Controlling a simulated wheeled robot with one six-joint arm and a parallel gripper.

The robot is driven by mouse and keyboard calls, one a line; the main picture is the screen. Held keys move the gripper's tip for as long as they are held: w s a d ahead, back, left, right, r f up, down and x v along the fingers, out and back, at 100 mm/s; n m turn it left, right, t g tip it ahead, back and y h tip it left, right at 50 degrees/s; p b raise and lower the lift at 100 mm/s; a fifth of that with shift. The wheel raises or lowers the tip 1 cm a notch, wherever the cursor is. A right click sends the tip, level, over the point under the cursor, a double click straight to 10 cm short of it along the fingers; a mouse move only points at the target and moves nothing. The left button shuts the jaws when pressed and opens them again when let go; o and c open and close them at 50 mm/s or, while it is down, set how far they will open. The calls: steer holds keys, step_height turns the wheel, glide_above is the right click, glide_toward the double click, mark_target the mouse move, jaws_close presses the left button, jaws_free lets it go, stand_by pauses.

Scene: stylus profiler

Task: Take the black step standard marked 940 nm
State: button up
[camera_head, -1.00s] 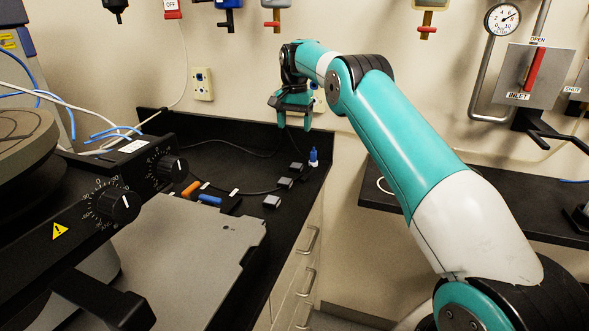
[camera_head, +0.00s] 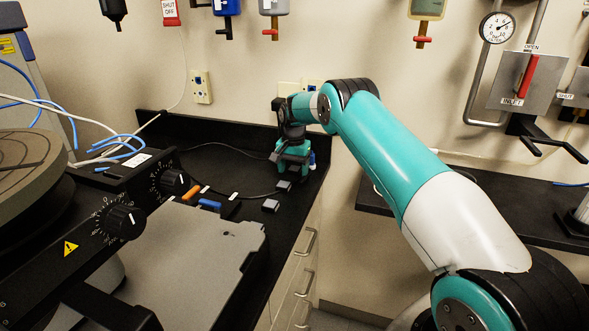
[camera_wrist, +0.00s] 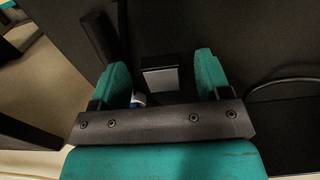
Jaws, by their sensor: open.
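My gripper (camera_head: 291,165) is low over the back right of the black bench in the head view. In the wrist view its teal fingers (camera_wrist: 160,64) are spread, with a small dark block (camera_wrist: 161,73) with a pale grey face showing in the gap between them. I cannot tell how far below the fingertips it lies. Two similar small blocks, a middle one (camera_head: 283,186) and a front one (camera_head: 270,206), stand in front of the gripper in the head view. No 940 nm marking is readable on any block.
A blue-topped bottle (camera_head: 312,160) stands close behind the gripper. It seems to show in the wrist view beside the left finger (camera_wrist: 138,99). Orange (camera_head: 191,191) and blue (camera_head: 210,205) items lie left of the blocks. A dark cable (camera_head: 240,191) crosses the bench.

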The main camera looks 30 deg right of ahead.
mark_target(293, 170)
steer(key=c, duration=1.1)
steer(key=shift+r, duration=0.15)
step_height(293, 170, up, 20)
steer(key=shift+f+b, duration=0.1)
steer(key=shift+b, duration=0.2)
steer(key=o, duration=0.4)
jaws_close()
